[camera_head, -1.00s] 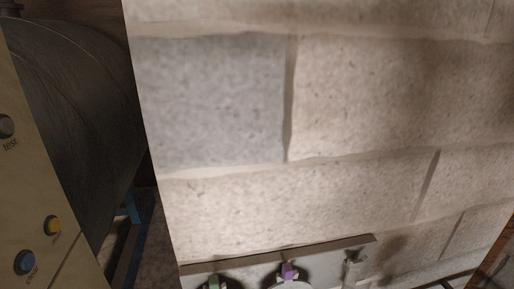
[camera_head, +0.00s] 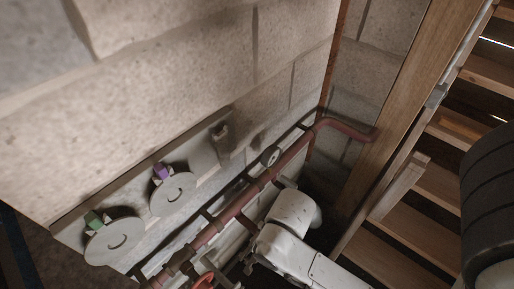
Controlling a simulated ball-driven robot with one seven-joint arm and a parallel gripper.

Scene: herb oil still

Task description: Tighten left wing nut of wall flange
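I cannot make out the wall flange or its left wing nut for certain. A red-brown pipe (camera_head: 232,208) runs along the foot of the block wall, and a small round grey fitting (camera_head: 270,156) sits beside it; no wing nuts can be told there. White rounded arm links (camera_head: 291,217), which look like mine, reach in over the pipe from the bottom and may hide part of it. My gripper does not show.
A pale wall board (camera_head: 203,158) carries a disc with a green piece (camera_head: 114,242), a disc with a purple piece (camera_head: 172,194) and a grey bracket (camera_head: 222,138). A red part (camera_head: 205,281) shows at the bottom. Wooden stairs (camera_head: 411,215) stand at right.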

